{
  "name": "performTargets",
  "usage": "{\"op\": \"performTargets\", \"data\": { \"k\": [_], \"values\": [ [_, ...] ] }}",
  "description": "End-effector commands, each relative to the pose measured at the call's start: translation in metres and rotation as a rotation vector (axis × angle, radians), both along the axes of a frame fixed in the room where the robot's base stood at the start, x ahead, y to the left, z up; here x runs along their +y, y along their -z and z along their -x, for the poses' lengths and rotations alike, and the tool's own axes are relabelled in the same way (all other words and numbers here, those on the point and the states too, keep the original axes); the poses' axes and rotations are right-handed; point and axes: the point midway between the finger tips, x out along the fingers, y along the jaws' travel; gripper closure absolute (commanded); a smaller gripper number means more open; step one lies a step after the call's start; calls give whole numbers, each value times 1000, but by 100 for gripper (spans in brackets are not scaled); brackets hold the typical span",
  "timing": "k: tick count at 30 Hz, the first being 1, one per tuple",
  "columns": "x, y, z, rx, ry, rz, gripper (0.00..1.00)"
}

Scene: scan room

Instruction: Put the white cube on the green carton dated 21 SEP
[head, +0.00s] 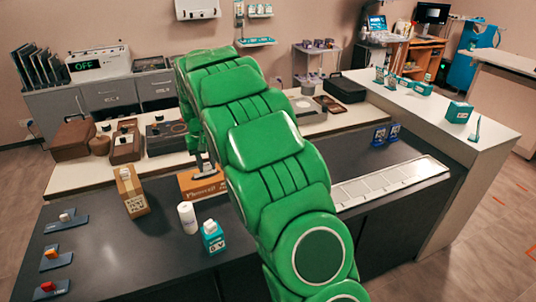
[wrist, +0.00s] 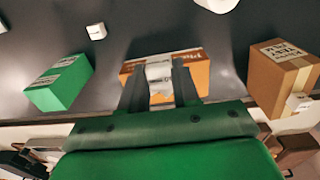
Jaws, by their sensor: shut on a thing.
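My gripper (wrist: 160,75) is shut on a small pale block, seemingly the white cube (wrist: 158,71), in the wrist view. It is over or just beside an orange carton (wrist: 188,77); I cannot tell whether they touch. In the head view the orange carton (head: 202,183) is partly hidden by my arm, and my gripper (head: 204,166) is by its far side. A green carton (wrist: 58,92) with white labels lies to the left in the wrist view, apart from my gripper. Its date is too small to read. My arm seems to hide it in the head view.
A brown carton (head: 132,192) carries a small light item on top. A white cylinder (head: 187,217) and a teal carton (head: 212,237) stand nearby. Another small white block (wrist: 96,31) lies on the dark table. Blue trays with small blocks (head: 55,258) line the left.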

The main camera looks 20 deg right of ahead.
Motion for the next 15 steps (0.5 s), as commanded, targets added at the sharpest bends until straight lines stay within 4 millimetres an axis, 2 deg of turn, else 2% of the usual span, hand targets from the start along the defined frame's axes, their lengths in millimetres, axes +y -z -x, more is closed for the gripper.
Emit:
{"op": "performTargets", "data": {
  "k": [1,6,12,15],
  "values": [
    [-21,-10,3,-2,10,0,98],
    [-83,-42,18,-2,23,-2,98],
    [-150,-74,44,0,35,-2,98],
    [-174,-88,57,0,39,-4,98]
  ]
}}
